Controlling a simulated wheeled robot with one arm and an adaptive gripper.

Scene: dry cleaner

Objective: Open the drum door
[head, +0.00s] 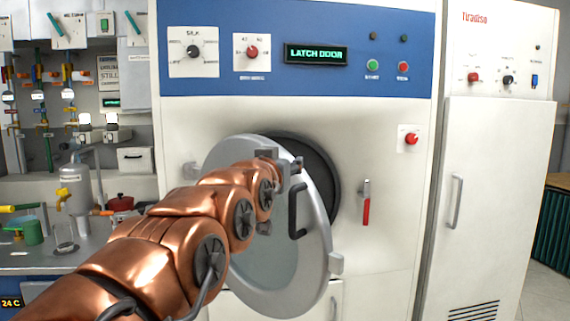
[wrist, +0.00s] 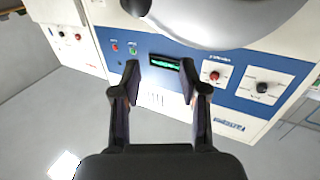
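The round grey drum door (head: 265,275) is ajar in the head view, swung out toward the left from the dark drum opening (head: 320,175). A dark bar handle (head: 297,210) is on its face. My gripper (head: 290,170) is at the upper part of the door, just above the handle; I cannot tell whether it touches the door. In the wrist view my gripper (wrist: 160,80) has its fingers apart with nothing between them. The door's pale curved edge (wrist: 215,25) shows beyond the fingertips at the top.
The machine's display (head: 316,54) reads "LATCH DOOR". A red-handled lever (head: 366,205) is right of the opening. A white cabinet (head: 500,200) stands at the right. A counter (head: 30,258) with a metal tank (head: 76,190) is at the left.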

